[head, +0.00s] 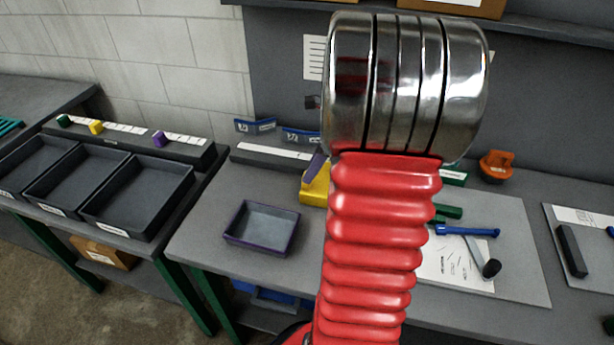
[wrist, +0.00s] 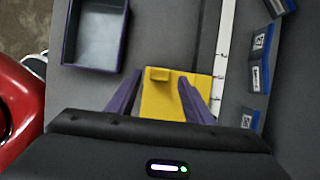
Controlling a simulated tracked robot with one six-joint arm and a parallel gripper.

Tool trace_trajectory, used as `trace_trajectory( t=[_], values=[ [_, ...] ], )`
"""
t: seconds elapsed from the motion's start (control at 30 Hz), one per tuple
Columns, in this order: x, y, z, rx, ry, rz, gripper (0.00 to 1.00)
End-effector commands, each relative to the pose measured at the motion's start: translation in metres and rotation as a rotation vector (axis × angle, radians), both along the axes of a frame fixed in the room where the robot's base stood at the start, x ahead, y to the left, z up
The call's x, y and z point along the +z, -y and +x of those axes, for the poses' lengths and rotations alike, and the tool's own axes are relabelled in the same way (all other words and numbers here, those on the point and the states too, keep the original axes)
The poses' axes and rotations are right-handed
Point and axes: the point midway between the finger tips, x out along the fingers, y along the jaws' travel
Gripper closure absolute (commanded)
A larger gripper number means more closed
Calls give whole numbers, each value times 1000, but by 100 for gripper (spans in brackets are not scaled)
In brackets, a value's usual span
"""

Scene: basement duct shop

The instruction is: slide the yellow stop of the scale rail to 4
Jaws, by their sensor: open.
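The yellow stop (wrist: 165,103) is a flat block with a small raised tab, on the scale rail (wrist: 205,40). In the head view the stop (head: 314,190) shows just left of my red arm, which hides the right part of the rail (head: 270,152). My gripper (wrist: 158,77) is open, its two purple fingers pointing at the stop. In the wrist view the tab lies between the fingertips, with a gap on each side, and the right finger overlaps the plate. Contact cannot be told.
A purple-rimmed tray (head: 262,227) sits on the bench left of the stop. Small blue labelled bins (head: 255,126) stand behind the rail. A blue-handled tool (head: 466,231) lies on a board at right. Black trays (head: 137,198) fill the left bench.

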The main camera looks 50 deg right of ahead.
Motion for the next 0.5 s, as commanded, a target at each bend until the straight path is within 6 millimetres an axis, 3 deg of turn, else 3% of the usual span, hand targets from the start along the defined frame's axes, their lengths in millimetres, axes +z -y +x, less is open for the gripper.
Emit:
trace_trajectory(
  t=[0.23,0.5],
  values=[
    [-33,-7,12,2,-1,1,53],
    [-44,-9,16,-1,0,0,53]
  ],
)
